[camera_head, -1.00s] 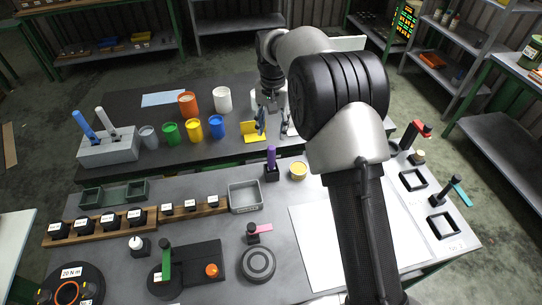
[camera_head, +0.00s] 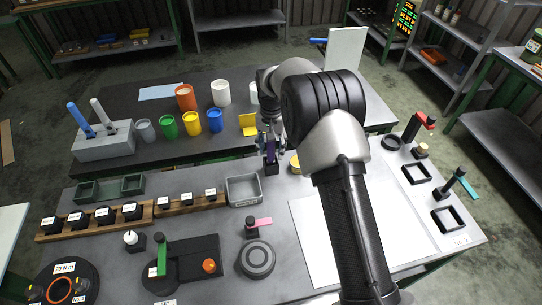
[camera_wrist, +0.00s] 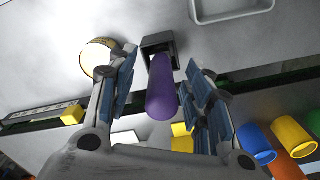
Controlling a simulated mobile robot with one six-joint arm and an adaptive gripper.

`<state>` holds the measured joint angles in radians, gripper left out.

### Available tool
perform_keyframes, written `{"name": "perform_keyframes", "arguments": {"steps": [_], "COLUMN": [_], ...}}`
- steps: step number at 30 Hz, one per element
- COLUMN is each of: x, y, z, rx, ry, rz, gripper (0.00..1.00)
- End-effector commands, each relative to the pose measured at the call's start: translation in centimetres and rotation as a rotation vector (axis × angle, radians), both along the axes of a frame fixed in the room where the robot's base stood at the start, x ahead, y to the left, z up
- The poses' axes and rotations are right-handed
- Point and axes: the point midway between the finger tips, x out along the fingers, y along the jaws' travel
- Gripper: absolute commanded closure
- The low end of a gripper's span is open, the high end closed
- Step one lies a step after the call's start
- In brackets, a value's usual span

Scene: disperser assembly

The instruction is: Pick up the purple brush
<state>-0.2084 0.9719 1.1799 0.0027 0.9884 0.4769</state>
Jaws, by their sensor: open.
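The purple brush (camera_wrist: 162,88) stands in a small black holder (camera_wrist: 157,43) on the grey table. In the wrist view its purple handle lies between the two fingers of my gripper (camera_wrist: 160,85). The gripper is open, with a gap visible on both sides of the handle. In the head view my gripper (camera_head: 268,150) is at the brush, whose purple handle (camera_head: 271,153) shows only partly behind the fingers. The black holder (camera_head: 271,168) sits just below the fingers.
A yellow-topped round tin (camera_head: 295,163) stands close to the right of the brush. A grey metal tray (camera_head: 243,190) is at its left front. Coloured cups, including a blue one (camera_head: 215,120), stand behind on the dark table. A white sheet (camera_head: 340,240) lies at the right front.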

Motion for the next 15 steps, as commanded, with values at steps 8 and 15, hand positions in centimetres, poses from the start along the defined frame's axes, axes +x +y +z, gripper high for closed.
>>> {"name": "perform_keyframes", "arguments": {"steps": [8, 15], "x": [0.3, 0.3], "y": [0.1, 0.1], "z": [-3.7, -3.6], "rx": [0.0, 0.0], "ry": [0.0, 0.0], "rz": [0.0, 0.0], "gripper": [0.54, 0.57]}}
